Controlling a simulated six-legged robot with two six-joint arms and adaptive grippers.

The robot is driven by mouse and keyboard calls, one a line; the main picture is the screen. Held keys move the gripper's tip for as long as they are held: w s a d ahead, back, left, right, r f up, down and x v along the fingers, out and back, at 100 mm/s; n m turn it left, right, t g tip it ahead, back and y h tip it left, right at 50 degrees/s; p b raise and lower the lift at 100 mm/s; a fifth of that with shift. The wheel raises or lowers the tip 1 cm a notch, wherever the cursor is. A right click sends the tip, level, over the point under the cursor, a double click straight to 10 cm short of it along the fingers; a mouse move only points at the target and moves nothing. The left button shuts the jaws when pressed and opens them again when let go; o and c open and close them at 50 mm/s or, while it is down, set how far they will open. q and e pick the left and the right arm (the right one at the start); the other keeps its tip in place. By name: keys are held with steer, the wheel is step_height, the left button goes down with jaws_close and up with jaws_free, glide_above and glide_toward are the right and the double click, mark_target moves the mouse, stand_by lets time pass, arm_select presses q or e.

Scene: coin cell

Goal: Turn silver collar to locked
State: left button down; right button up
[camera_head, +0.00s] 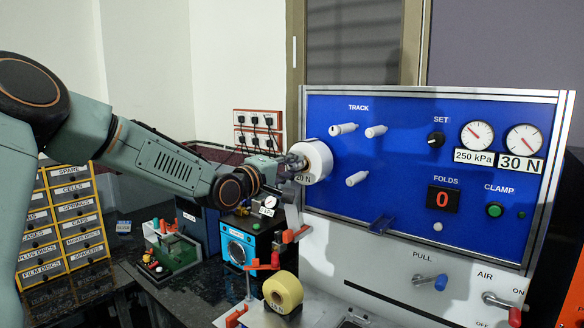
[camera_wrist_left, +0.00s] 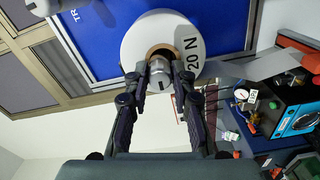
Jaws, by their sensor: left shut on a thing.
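The silver collar (camera_wrist_left: 159,72) sits at the hub of a white roll marked 20 N (camera_wrist_left: 140,40). In the left wrist view my left gripper (camera_wrist_left: 160,70) reaches straight at the hub, with a finger on each side of the collar, shut on it. In the head view the left gripper (camera_head: 291,163) meets the face of the white roll (camera_head: 318,160) from the left and hides most of the collar. Any locked mark on the collar is too small to read. My right gripper is in neither view.
The blue panel (camera_head: 400,190) carries white pegs (camera_head: 376,131), gauges (camera_head: 477,135) and a counter reading 0 (camera_head: 443,198). Below the roll are a strip, orange-red guides (camera_head: 295,234) and a yellow roll (camera_head: 283,291).

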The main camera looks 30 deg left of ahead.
arm_select(q)
steer(key=shift+r, duration=0.1)
stand_by(0.3)
steer(key=c, duration=1.1)
jaws_free()
steer(key=shift+s+a, duration=0.1)
